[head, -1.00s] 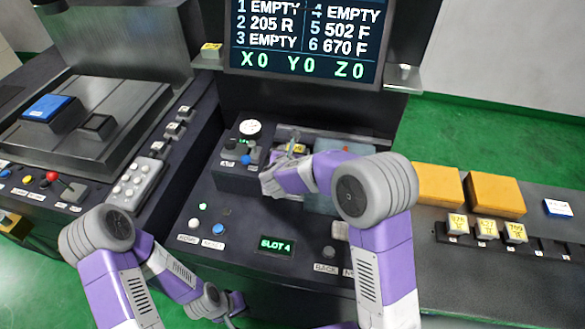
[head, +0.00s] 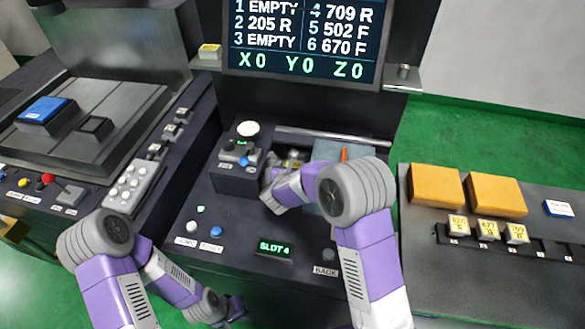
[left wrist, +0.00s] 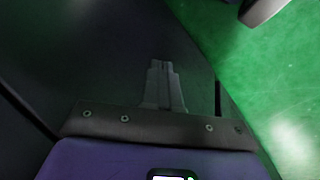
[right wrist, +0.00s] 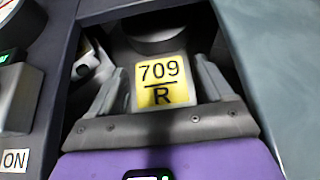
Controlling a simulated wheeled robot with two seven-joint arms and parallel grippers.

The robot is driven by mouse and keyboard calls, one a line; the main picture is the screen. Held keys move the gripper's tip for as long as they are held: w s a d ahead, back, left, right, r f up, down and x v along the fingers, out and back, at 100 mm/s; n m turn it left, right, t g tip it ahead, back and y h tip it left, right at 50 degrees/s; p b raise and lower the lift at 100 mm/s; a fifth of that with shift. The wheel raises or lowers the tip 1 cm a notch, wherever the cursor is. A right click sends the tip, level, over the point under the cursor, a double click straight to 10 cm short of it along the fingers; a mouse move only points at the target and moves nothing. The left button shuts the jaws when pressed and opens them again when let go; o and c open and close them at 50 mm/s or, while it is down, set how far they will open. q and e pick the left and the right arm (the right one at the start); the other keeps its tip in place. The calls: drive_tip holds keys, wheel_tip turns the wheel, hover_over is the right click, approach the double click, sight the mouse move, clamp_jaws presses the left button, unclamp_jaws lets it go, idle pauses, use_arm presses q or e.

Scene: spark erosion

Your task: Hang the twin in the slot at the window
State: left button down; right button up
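The yellow-labelled twin, marked 709 R (right wrist: 161,82), sits in the window opening between the fingers of my right gripper (right wrist: 160,88). The fingers stand apart, with a narrow gap beside the block. In the head view my right gripper (head: 277,180) reaches into the window (head: 330,137), and its arm hides much of the opening. The screen (head: 303,40) lists slot 4 as 709 R, and the small display (head: 275,248) reads SLOT 4. My left gripper (left wrist: 163,85) is empty with its fingers together, low by the machine's front.
A side table at right carries a rack (head: 490,238) with several yellow-labelled pieces, one marked 709, and two orange blocks (head: 437,185). A knob box (head: 240,170) stands close left of the window. A BACK button (head: 329,255) is below. Green floor lies between machine and wall.

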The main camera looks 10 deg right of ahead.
drive_tip(key=v, duration=0.5)
drive_tip(key=shift+s+a+r, duration=0.1)
drive_tip(key=shift+s+r, duration=0.05)
drive_tip(key=s+a, duration=0.1)
drive_tip(key=s, duration=0.2)
drive_tip(key=s+a, duration=0.2)
drive_tip(key=s, duration=0.2)
drive_tip(key=s+a+b, duration=0.1)
drive_tip(key=s, duration=0.3)
drive_tip(key=shift+a, duration=0.2)
